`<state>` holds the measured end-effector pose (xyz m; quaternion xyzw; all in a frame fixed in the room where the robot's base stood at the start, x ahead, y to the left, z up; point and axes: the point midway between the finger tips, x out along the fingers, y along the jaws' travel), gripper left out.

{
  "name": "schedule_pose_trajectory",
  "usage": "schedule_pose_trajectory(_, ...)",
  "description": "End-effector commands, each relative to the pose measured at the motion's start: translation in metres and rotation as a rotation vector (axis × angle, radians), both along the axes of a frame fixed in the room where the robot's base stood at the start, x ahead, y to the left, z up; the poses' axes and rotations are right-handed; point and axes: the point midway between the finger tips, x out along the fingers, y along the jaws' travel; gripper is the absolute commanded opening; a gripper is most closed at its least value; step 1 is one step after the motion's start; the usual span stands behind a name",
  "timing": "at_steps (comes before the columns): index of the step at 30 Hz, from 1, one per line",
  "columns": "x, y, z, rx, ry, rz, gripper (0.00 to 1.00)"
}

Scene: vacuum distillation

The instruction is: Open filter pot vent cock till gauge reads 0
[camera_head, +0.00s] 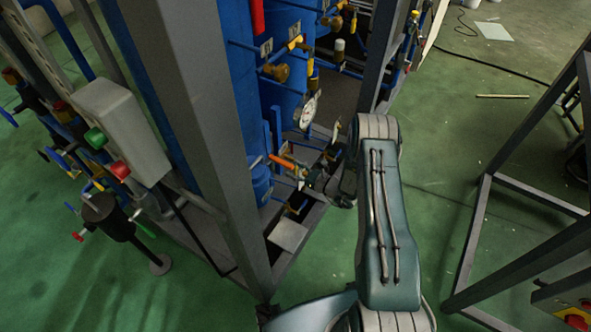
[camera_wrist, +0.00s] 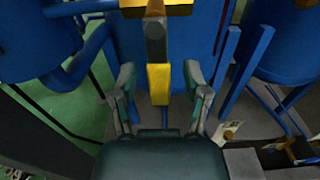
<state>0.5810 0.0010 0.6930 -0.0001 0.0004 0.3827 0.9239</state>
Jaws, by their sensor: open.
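In the wrist view, a cock with a yellow lever (camera_wrist: 159,84) and a dark stem stands in front of a blue vessel. I cannot tell for sure that it is the filter pot vent cock. My gripper (camera_wrist: 158,75) is open, with one finger on each side of the yellow lever. Gaps show on both sides, so it is not gripped. In the head view, my gripper (camera_head: 312,182) is small and dark beside the blue pipework, partly hidden by my arm. A round white-faced gauge (camera_head: 308,111) sits above it on the blue vessel; its reading is too small to tell.
A grey frame post (camera_head: 205,120) stands left of my arm. An orange lever (camera_head: 284,163) and blue pipes are close to my gripper. A grey control box (camera_head: 122,130) is at the left. Green floor (camera_head: 450,160) is open to the right, before another dark frame (camera_head: 525,195).

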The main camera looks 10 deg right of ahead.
Motion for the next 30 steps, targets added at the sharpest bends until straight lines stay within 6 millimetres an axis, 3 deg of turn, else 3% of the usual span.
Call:
schedule_pose_trajectory(2, -0.0002, -0.0002, -0.0001, 0.000, 0.000, 0.000, 0.60)
schedule_pose_trajectory(5, -0.0003, -0.0003, -0.0001, 0.000, 0.000, 0.000, 0.20)
schedule_pose_trajectory(6, -0.0003, -0.0003, -0.0001, 0.000, 0.000, 0.000, 0.02)
schedule_pose_trajectory(7, -0.0004, -0.0004, -0.0001, 0.000, 0.000, 0.000, 0.00)
schedule_pose_trajectory(20, 0.0016, -0.0018, 0.0001, -0.023, -0.023, -0.001, 0.00)
schedule_pose_trajectory(30, 0.0087, -0.0090, 0.0015, -0.170, -0.170, -0.003, 0.00)
